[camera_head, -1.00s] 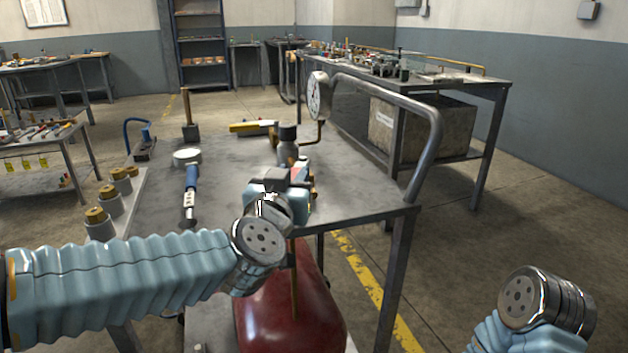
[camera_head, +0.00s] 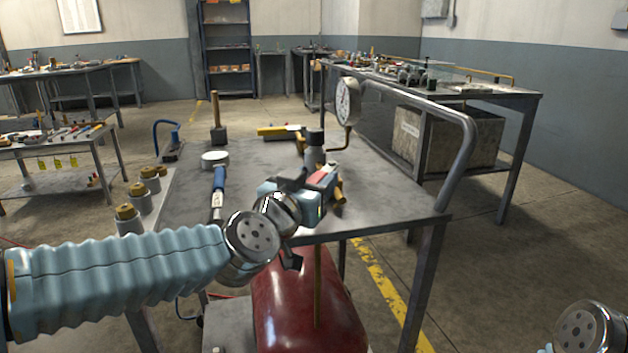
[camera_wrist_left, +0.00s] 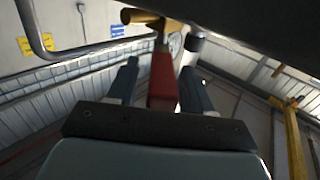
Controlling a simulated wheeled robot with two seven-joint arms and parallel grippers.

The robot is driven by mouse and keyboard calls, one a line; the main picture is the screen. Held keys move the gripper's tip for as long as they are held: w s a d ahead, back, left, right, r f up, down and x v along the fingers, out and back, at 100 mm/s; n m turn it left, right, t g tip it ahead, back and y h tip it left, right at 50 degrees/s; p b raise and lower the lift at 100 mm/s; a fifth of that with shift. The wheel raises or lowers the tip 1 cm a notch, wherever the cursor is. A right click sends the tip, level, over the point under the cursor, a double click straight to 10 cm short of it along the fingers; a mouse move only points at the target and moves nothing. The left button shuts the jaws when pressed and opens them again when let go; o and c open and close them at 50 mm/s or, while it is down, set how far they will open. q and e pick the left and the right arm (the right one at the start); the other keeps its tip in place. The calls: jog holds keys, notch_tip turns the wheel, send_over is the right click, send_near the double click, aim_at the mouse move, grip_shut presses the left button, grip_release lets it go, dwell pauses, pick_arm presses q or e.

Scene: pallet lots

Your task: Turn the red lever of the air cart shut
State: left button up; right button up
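The air cart (camera_head: 390,190) is a grey metal-topped cart with a bent tube handle and a dial gauge (camera_head: 347,101). Its red lever (camera_head: 324,173) shows partly behind my left gripper (camera_head: 308,192), near the cart's front edge. In the left wrist view the red lever (camera_wrist_left: 163,82) stands between the two fingers of my left gripper (camera_wrist_left: 157,88). The fingers are apart; a gap shows on the lever's left, and the right finger is close beside it. I cannot tell whether it touches. My right gripper is out of view; only part of that arm shows at bottom right.
A red tank (camera_head: 305,305) lies under the cart top. A mallet (camera_head: 218,125), a blue-handled tool (camera_head: 218,185) and brass-topped cylinders (camera_head: 130,218) stand at the cart's left. A workbench (camera_head: 440,85) stands behind right. Floor at right is clear.

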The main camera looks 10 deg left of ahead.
pick_arm(q)
jog(key=p+v, duration=0.3)
jog(key=v, duration=1)
jog(key=shift+s, duration=0.4)
jog(key=shift+a, duration=0.1)
